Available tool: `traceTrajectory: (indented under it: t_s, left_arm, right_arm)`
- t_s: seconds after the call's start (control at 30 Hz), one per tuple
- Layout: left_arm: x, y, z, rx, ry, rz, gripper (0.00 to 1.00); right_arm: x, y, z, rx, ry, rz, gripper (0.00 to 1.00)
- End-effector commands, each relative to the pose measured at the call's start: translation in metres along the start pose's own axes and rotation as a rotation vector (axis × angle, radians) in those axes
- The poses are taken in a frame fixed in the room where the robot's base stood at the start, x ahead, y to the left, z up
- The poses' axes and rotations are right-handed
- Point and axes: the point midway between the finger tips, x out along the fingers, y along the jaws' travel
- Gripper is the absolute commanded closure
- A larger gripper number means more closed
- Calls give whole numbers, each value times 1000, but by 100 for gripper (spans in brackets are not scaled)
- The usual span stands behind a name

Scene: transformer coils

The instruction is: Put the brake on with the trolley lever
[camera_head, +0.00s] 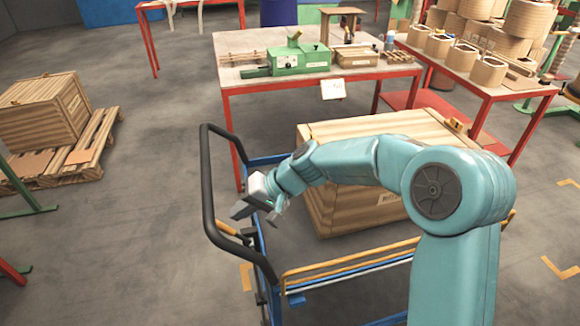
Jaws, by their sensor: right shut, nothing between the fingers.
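The blue trolley (263,266) stands in front of me, with a black tubular push handle (208,190) along its left side. A short lever with an orange grip (229,230) sits low inside the handle, near the trolley frame. My right gripper (257,214) reaches in from the right over the trolley. It is shut and empty, close above and to the right of the lever; I cannot tell whether it touches anything. The lever's pivot end is partly dark and hard to make out. My left gripper is not in view.
A wooden crate (335,208) stands behind my right arm, partly hidden by it. A red-legged table (245,40) with a green machine (300,58) is behind. Coils (488,70) stand on another table at right. A pallet (95,140) with a crate lies left. Floor left of the trolley is clear.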

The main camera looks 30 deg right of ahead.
Motion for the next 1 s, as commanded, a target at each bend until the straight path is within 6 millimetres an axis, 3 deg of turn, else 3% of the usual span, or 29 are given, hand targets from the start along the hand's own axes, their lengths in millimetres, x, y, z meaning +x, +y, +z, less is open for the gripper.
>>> traceTrajectory:
  t_s: [0.4, 0.6, 0.8, 1.0]
  left_arm:
    - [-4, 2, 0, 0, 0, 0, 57]
    - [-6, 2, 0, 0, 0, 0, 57]
    - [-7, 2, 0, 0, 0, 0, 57]
    - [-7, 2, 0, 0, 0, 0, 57]
  right_arm:
    - [-105, -16, -2, -1, 7, 0, 100]
    - [-145, -21, -1, 0, 4, 0, 100]
    - [-162, -23, 0, 1, 2, 0, 100]
    - [-164, -23, 0, 1, 0, 0, 100]
